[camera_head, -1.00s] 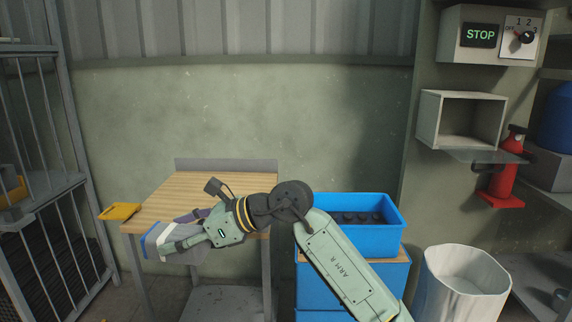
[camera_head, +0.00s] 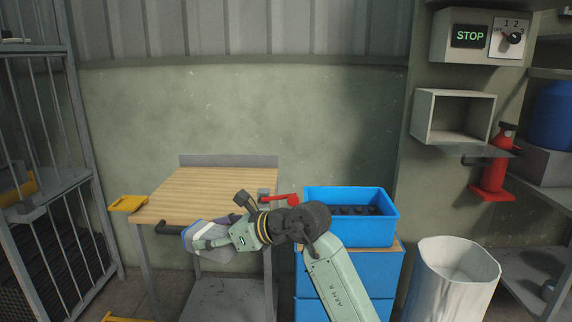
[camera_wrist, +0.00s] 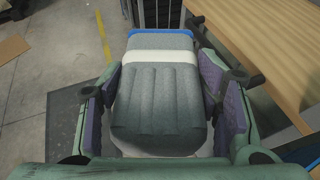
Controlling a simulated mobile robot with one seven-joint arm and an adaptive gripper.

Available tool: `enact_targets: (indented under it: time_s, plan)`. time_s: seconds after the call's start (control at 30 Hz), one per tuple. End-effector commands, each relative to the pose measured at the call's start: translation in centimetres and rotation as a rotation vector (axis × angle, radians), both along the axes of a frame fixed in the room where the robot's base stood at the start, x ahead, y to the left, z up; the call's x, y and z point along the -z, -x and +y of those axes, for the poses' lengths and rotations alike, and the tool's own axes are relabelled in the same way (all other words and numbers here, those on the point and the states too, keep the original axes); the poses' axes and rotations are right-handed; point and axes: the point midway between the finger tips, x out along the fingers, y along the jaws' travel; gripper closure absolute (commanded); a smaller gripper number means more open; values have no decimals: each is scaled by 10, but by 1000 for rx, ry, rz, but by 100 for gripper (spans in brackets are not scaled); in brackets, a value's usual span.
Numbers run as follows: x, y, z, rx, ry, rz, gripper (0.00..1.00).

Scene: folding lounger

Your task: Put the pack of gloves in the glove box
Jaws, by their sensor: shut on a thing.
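My gripper (camera_head: 212,243) is shut on the pack of gloves (camera_wrist: 160,99), a soft grey bundle with a white band and a blue far end. In the wrist view the pack lies between the two purple-padded fingers, touching them. In the head view the pack (camera_head: 194,236) shows partly behind my gripper, in front of the workbench's front edge and off its top. An open-fronted grey box (camera_head: 417,116), seemingly the glove box, is mounted on the wall at right, well away from my gripper. Its inside looks empty.
The wooden workbench (camera_head: 215,187) has a red handle (camera_head: 283,199) at its right edge and a yellow item (camera_head: 128,203) at its left. A blue crate (camera_head: 350,230) with dark things stands right, beside a white bin (camera_head: 452,285). A red extinguisher (camera_head: 494,172) hangs near the box.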

Motion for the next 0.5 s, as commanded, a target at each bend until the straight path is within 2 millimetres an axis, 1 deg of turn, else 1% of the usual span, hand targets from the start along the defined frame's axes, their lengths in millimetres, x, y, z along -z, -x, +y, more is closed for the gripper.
enact_targets:
  time_s: [0.03,0.17,0.2,0.37,0.5]
  plan:
    - [13,-6,-7,44,-7,7,74]
    - [50,-22,-31,182,-9,10,74]
    - [62,-26,-38,224,-9,10,74]
    - [112,-33,-64,371,-7,11,74]
    - [158,-32,-85,488,-6,11,74]
